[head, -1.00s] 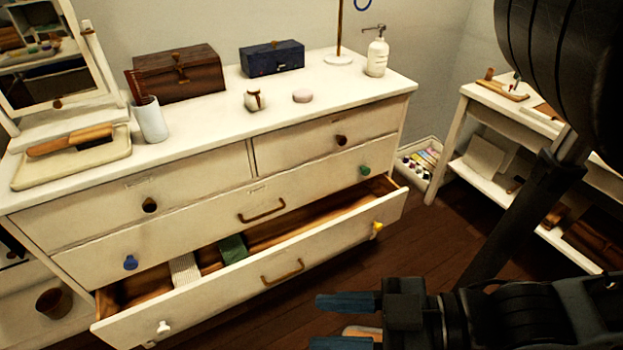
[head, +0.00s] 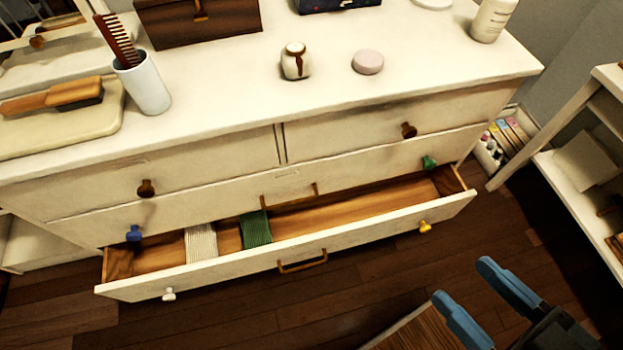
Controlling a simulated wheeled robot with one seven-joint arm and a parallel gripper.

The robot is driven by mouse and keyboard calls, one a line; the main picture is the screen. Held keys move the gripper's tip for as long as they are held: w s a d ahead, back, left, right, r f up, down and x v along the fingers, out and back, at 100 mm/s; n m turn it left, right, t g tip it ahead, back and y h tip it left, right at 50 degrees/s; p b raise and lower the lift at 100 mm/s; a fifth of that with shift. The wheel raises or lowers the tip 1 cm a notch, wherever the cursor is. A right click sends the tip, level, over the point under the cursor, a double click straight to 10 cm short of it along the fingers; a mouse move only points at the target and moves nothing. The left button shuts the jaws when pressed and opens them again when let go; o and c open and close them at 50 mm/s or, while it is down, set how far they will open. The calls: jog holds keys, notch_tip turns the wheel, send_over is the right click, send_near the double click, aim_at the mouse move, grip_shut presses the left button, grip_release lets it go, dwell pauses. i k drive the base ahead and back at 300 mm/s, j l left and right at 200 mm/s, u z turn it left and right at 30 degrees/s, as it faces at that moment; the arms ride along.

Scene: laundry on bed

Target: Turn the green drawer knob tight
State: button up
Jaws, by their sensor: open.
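The green knob (head: 429,163) is at the right end of the middle drawer front (head: 350,169) on the white dresser. That drawer is shut. My gripper (head: 468,289) is at the lower right in the head view, with two blue fingers apart and nothing seen between them. It is in front of the dresser, below and to the right of the green knob, and not touching it. Whether the knob is loose cannot be told.
The bottom drawer (head: 370,236) is pulled out below the green knob, with a yellow knob (head: 425,226) and a white knob (head: 168,294). A blue knob (head: 133,233) is on the middle drawer's left. A shelf unit (head: 572,187) stands right. Bare floor lies between.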

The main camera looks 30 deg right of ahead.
aim_at(430, 165)
jog(key=k+l+z, duration=0.15)
jog(key=z, duration=0.2)
jog(key=k+l+z, duration=0.1)
jog(key=l+z, duration=0.25)
jog(key=k+l+z, duration=0.1)
jog(key=z, duration=0.25)
